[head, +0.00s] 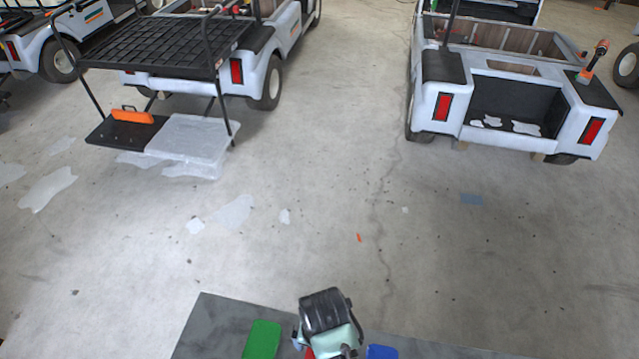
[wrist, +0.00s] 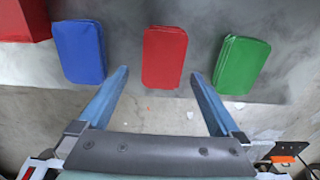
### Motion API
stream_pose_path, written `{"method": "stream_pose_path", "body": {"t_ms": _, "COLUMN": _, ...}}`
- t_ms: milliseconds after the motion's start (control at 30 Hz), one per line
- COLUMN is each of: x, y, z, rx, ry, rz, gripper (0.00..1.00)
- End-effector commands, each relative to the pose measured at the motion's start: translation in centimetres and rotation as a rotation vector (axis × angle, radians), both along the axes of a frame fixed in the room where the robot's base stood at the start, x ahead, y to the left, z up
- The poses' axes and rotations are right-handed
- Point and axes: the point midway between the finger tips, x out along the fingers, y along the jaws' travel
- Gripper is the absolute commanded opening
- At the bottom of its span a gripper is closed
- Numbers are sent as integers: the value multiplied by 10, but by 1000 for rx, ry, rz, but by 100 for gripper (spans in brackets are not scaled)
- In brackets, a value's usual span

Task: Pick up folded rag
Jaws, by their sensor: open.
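Three folded, pad-like cloths lie apart in a row on a dark grey surface. In the wrist view they are a blue one (wrist: 79,52) on the left, a red one (wrist: 164,56) in the middle and a green one (wrist: 241,65) on the right. The head view shows the green cloth (head: 262,340) and the blue cloth (head: 381,352) at the bottom edge; my arm mostly hides the red one. My gripper (wrist: 158,75) is open and empty. Its blue fingers appear on either side of the red cloth's near end; I cannot tell the height gap.
The grey surface (head: 222,318) ends at an edge above the concrete floor. A red box (wrist: 24,20) is at the wrist view's upper left. A white cart (head: 475,137) stands back right. Another cart with a black rack (head: 165,50) stands back left. The floor between is mostly clear.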

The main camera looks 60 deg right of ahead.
Motion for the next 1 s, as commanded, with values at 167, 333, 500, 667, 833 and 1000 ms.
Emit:
{"method": "stream_pose_path", "body": {"t_ms": 167, "x": 0, "y": 0, "z": -12, "rx": -1, "ry": -1, "rz": 0, "gripper": 100}}
{"method": "stream_pose_path", "body": {"t_ms": 333, "x": 1, "y": 4, "z": -30, "rx": 1, "ry": 1, "rz": 0, "gripper": 100}}
{"method": "stream_pose_path", "body": {"t_ms": 500, "x": 2, "y": 5, "z": -54, "rx": 0, "ry": 0, "rz": 0, "gripper": 100}}
{"method": "stream_pose_path", "body": {"t_ms": 667, "x": 2, "y": 5, "z": -63, "rx": -1, "ry": -2, "rz": 0, "gripper": 100}}
{"method": "stream_pose_path", "body": {"t_ms": 833, "x": 2, "y": 5, "z": -63, "rx": -2, "ry": -3, "rz": 1, "gripper": 100}}
{"method": "stream_pose_path", "body": {"t_ms": 1000, "x": 2, "y": 5, "z": -63, "rx": -2, "ry": -2, "rz": 1, "gripper": 77}}
